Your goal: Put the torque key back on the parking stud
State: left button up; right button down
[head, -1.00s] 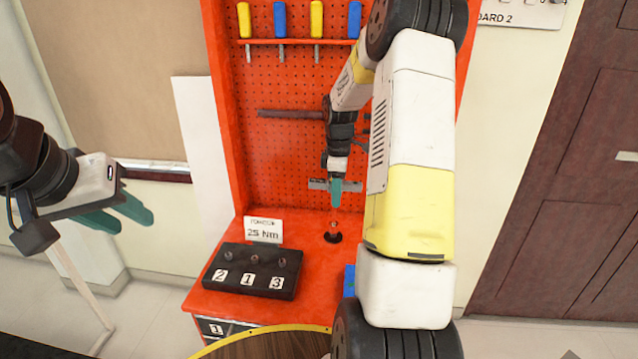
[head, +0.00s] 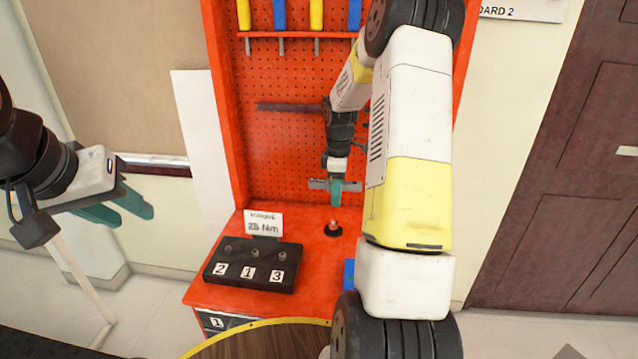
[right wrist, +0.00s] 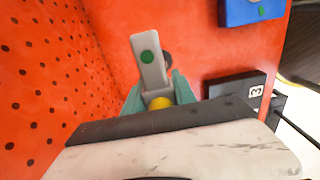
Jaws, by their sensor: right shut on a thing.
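My right gripper (head: 337,196) is shut on the torque key, a grey bar (head: 319,184) lying crosswise in the head view. In the right wrist view the key (right wrist: 150,66) shows a green dot and a yellow part between the teal fingers (right wrist: 158,95). The parking stud (head: 333,228), with a reddish top and black round base, stands on the orange bench just below the fingertips, with a small gap in the head view. A dark round part, perhaps the stud, is mostly hidden behind the key in the wrist view. My left gripper (head: 122,209) is open and empty, away from the bench.
A black block (head: 252,265) with several sockets, numbered 2, 1, 3, sits left of the stud. A 25 Nm sign (head: 263,223) stands behind it. A blue item (right wrist: 252,10) lies near the bench's right side. An orange pegboard (head: 285,150) rises behind.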

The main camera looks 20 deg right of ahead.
jog(key=c, duration=0.9)
grip_release()
